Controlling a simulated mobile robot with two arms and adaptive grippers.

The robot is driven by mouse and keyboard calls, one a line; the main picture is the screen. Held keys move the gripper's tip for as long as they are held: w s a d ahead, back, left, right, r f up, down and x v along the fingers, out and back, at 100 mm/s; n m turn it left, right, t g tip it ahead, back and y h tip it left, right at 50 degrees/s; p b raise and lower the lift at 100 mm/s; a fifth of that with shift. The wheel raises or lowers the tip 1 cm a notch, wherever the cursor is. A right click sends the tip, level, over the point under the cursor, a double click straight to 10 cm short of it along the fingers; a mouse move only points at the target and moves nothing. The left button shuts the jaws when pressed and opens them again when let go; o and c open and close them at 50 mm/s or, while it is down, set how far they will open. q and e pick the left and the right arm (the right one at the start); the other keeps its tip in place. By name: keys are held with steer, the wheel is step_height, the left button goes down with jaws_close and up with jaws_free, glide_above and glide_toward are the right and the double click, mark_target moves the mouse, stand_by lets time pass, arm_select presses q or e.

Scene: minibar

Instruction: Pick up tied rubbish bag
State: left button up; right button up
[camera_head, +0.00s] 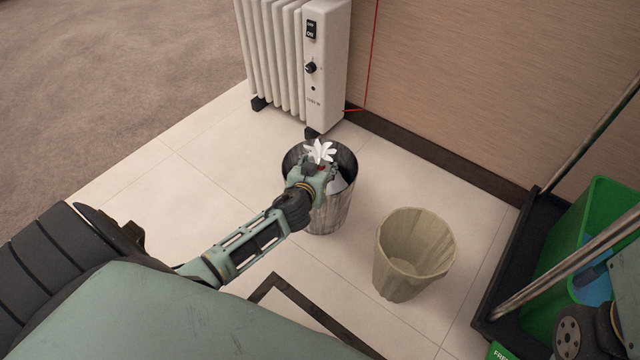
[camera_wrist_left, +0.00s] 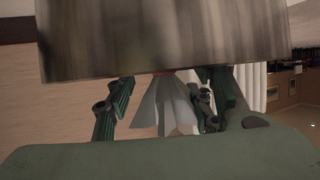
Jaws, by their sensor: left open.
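The tied rubbish bag (camera_head: 319,151) shows as a white ruffled top at the mouth of the round metal bin (camera_head: 328,215); its lower part is hidden by the bin and my gripper. In the left wrist view the ruffled bag top (camera_wrist_left: 165,112) has a red tie, with the bin wall (camera_wrist_left: 160,45) above it in the picture. My left gripper (camera_head: 316,172) is at the bin's mouth. In the left wrist view its open fingers (camera_wrist_left: 160,97) stand on either side of the bag top, apart from each other.
A beige bin (camera_head: 398,280) stands right of the metal bin. A white radiator (camera_head: 325,75) stands behind, near the wall. A green bucket (camera_head: 585,225) on a black tray (camera_head: 510,270) and metal poles (camera_head: 600,130) are at the right. Tiled floor at left is clear.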

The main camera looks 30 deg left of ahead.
arm_select(q)
steer(key=shift+w, duration=0.1)
jaws_close()
stand_by(0.5)
steer(key=shift+d, duration=0.15)
